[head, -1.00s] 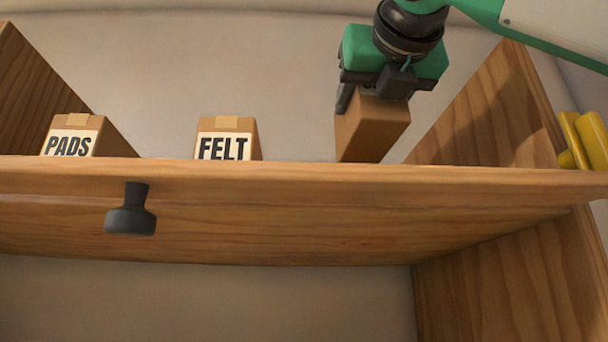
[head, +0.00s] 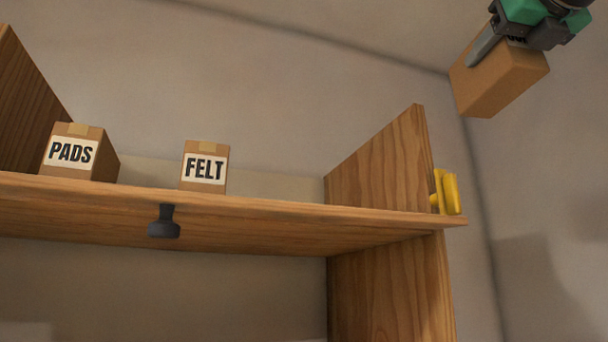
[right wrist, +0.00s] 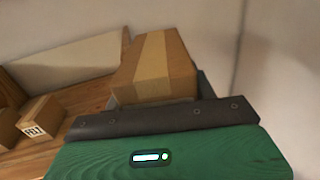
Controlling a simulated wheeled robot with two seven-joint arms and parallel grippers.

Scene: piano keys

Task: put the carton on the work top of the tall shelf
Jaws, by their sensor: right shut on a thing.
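A plain brown carton (head: 499,78) is in my right gripper (head: 505,42), at the upper right of the head view. The gripper is shut on it, one grey finger showing along its side. The carton is tilted and held in the air, in the picture above and right of the shelf's side panel. In the right wrist view the carton (right wrist: 156,68) shows its taped top beyond the green gripper body. The tall wooden shelf (head: 270,210) has a board running across the head view, seen from low down. My left gripper is out of view.
Boxes labelled PADS (head: 71,152) and FELT (head: 205,168) stand on the board at left. Board space between FELT and the right side panel (head: 385,160) looks free. A yellow object (head: 447,191) sits outside that panel. A dark knob (head: 164,222) projects from the board's front.

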